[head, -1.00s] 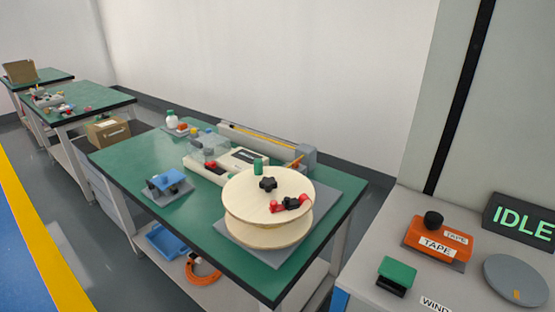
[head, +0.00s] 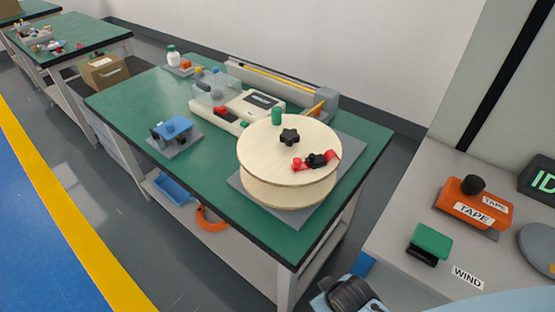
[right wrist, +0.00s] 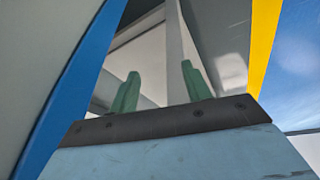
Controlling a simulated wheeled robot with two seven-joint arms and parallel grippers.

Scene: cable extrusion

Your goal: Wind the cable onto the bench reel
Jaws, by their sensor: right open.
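The bench reel (head: 290,150) has two pale wooden flanges and stands on a grey plate (head: 320,200) at the near right corner of the green bench. Its top carries a black star knob (head: 290,136), a green handle (head: 277,115) and a red and black clamp-like part (head: 316,160). An orange coil (head: 210,220), perhaps the cable, lies on the lower shelf, partly hidden by the bench top. In the right wrist view, my right gripper (right wrist: 160,70) has its green fingers apart, with nothing between them, away from the reel. My left gripper is out of view.
A blue-topped fixture (head: 172,131), a white metering device (head: 245,105) and a long rail unit (head: 283,82) sit on the bench. At right, a grey counter (head: 395,225) carries an orange tape unit (head: 472,205) and a green WIND button (head: 432,241). The bench's left half has clear room.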

